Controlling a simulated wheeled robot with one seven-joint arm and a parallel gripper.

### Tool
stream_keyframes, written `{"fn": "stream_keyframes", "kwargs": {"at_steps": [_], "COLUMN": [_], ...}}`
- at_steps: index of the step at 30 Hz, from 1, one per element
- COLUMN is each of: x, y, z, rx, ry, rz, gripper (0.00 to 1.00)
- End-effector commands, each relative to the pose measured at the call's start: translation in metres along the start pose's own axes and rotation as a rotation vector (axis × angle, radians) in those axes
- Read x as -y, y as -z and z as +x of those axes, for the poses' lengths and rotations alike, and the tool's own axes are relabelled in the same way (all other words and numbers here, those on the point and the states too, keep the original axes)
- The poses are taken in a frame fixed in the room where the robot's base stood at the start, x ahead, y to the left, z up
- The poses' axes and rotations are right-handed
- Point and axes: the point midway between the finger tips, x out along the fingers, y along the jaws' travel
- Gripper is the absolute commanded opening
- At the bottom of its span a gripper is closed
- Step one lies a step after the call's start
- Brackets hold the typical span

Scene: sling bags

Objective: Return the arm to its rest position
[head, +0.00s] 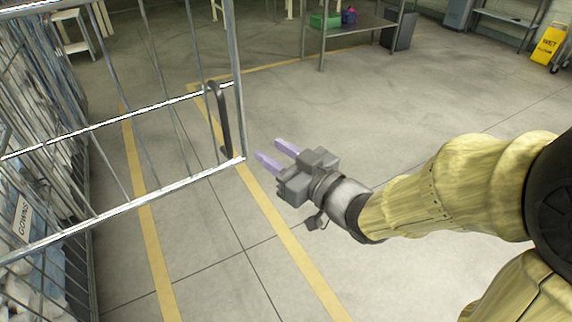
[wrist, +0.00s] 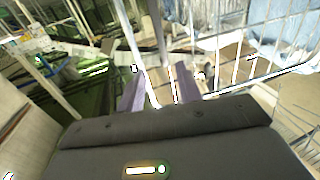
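My gripper (head: 271,154) is at the middle of the head view, with two pale purple fingers spread apart and nothing visible between them. Its fingers also show in the wrist view (wrist: 159,90), apart. It is in the air to the right of the wire cage door's dark handle (head: 219,118), and a gap shows between them. My arm reaches in from the right edge with a yellow sleeve over its links.
A wire cage (head: 150,108) with its door frame fills the left side. Bags with a "GOWNS" label (head: 22,216) are behind the wires. A metal table (head: 352,22) with a green bin (head: 325,20) stands at the back. A yellow wet-floor sign (head: 548,44) is far right. Middle floor is clear.

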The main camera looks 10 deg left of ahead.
Motion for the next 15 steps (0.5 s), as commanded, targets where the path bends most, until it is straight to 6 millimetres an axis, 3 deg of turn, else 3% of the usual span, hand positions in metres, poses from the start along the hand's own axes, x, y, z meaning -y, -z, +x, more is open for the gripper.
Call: {"fn": "stream_keyframes", "kwargs": {"at_steps": [15], "x": [0.0071], "y": [-0.0007], "z": [-0.004], "rx": [0.003], "ry": [0.021], "rz": [0.0], "gripper": [0.35]}}
